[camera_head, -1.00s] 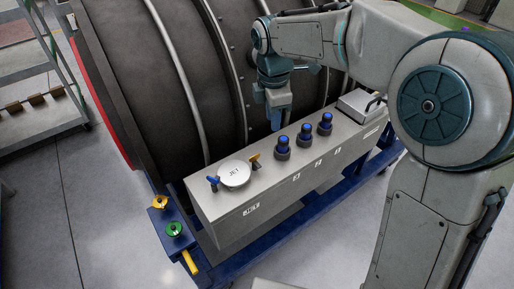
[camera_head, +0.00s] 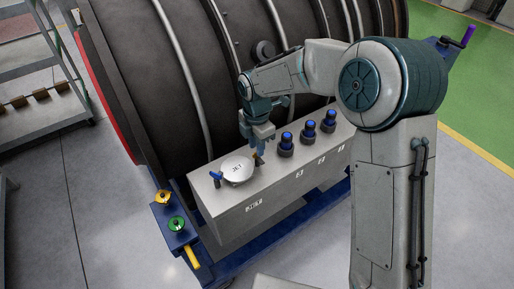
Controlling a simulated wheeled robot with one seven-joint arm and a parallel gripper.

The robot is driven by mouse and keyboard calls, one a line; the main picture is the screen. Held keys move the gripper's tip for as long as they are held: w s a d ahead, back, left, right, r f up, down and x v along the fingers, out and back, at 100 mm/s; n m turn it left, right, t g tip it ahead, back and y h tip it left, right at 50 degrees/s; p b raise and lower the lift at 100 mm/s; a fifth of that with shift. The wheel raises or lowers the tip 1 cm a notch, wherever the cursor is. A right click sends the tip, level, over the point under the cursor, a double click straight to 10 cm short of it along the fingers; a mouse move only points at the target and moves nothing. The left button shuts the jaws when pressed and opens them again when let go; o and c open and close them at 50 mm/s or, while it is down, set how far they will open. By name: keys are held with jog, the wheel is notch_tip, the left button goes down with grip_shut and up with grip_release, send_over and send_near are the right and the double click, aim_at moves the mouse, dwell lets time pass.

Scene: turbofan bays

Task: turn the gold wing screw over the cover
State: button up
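The round white cover (camera_head: 236,171), marked JET, lies on top of the long grey box near its left end. The gold wing screw (camera_head: 257,159) stands at the cover's right edge and is partly hidden. My gripper (camera_head: 257,148) points down right over the gold wing screw, with its tips at or just above the screw's top. I cannot tell whether the fingers touch it or how far apart they are. A blue wing screw (camera_head: 216,177) stands at the cover's left edge.
Several blue-capped dark fittings, such as this one (camera_head: 286,145), stand on the grey box (camera_head: 262,203) right of my gripper. The dark engine casing (camera_head: 160,90) rises close behind. A blue bracket (camera_head: 180,240) at the left carries yellow (camera_head: 162,197) and green (camera_head: 175,224) knobs.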

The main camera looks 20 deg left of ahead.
jog(key=shift+f, duration=1.05)
grip_shut()
